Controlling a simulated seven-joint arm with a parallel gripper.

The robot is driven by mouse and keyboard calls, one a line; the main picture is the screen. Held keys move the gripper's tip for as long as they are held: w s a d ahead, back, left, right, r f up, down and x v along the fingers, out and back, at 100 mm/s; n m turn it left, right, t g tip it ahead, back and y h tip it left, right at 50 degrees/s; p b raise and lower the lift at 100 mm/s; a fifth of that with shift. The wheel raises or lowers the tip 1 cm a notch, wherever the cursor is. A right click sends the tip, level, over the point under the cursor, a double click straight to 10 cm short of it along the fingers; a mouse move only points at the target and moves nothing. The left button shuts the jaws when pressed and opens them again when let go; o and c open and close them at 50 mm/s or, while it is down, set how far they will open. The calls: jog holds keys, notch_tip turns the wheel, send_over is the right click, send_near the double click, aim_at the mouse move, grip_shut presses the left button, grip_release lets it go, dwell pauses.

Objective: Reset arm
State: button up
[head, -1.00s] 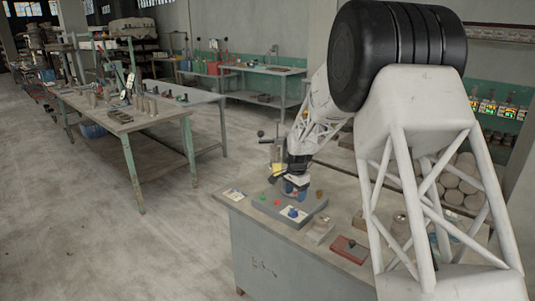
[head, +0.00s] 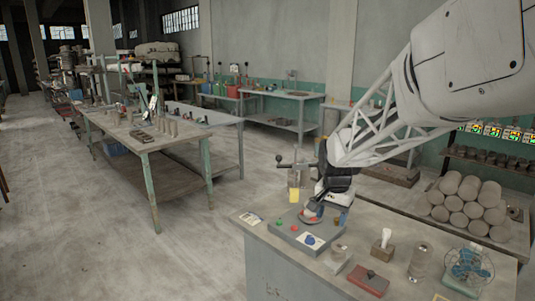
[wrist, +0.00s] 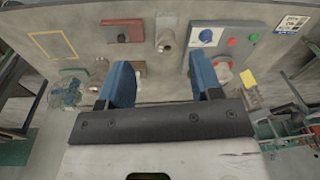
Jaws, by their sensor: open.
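My gripper (head: 312,215) is open, over the far side of a grey control box (head: 283,233) on the bench in the head view. Its fingertips are small there and partly hidden, so contact with the box cannot be told. In the wrist view, two blue fingers stand wide apart with nothing held between my gripper's tips (wrist: 163,75). My arm comes in from the upper right.
The bench (head: 330,280) also carries a red block (head: 368,283), a metal cylinder (head: 418,262), a white-handled block (head: 382,246) and a teal fan (head: 468,268). A yellow tag (head: 294,195) is on a stand close beside my gripper. Stacked clay cylinders (head: 468,205) are behind.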

jog(key=s+r+n+t, duration=0.1)
jog(key=s+n, duration=0.5)
jog(key=s, duration=2.7)
jog(key=shift+s+d+r+n, duration=0.3)
jog(key=shift+s+d+r, duration=0.05)
jog(key=shift+r, duration=0.3)
